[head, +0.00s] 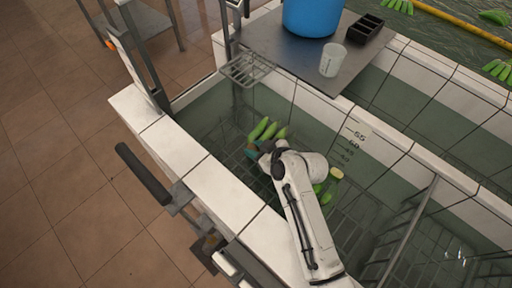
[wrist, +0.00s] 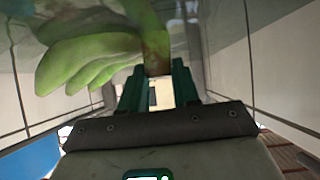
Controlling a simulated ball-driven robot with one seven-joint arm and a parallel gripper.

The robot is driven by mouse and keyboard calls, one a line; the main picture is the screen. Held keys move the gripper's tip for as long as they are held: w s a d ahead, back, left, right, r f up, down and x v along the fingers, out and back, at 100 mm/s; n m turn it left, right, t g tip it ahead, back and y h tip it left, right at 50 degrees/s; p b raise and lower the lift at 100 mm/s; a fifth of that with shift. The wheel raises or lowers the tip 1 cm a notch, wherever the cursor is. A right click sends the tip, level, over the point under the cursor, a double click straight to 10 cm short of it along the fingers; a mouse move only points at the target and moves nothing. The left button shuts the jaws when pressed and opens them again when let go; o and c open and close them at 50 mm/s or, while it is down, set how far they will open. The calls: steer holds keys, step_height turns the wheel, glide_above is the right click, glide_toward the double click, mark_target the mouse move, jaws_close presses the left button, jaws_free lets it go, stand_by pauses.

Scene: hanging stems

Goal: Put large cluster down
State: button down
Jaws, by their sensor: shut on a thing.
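A large green banana cluster (wrist: 90,50) fills the upper left of the wrist view, its fingers pointing left. Its brownish stem (wrist: 156,45) sits between the teal fingers of my gripper (wrist: 157,78), which are shut on it. In the head view my gripper (head: 256,153) is low inside a white-tiled tank, and green banana fingers (head: 268,130) show just beyond it. My wrist hides part of the cluster. I cannot tell whether it touches the tank floor.
More green bananas (head: 328,190) lie partly behind my arm. A wire rack (head: 232,150) lines the tank. Tiled walls (head: 185,155) enclose it closely. A metal shelf (head: 300,62) beyond holds a blue tub (head: 312,15), a white cup (head: 332,60) and a black tray (head: 361,30).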

steer(key=shift+f+b, duration=0.55)
steer(key=shift+f, duration=0.05)
steer(key=c, duration=1.2)
jaws_free()
steer(key=shift+s+f, duration=0.1)
steer(key=shift+f, duration=0.05)
steer(key=o, duration=0.4)
steer(key=shift+r+p, duration=0.45)
steer(key=shift+r, duration=0.05)
steer(key=shift+r+v, duration=0.25)
steer(key=shift+v, duration=5.85)
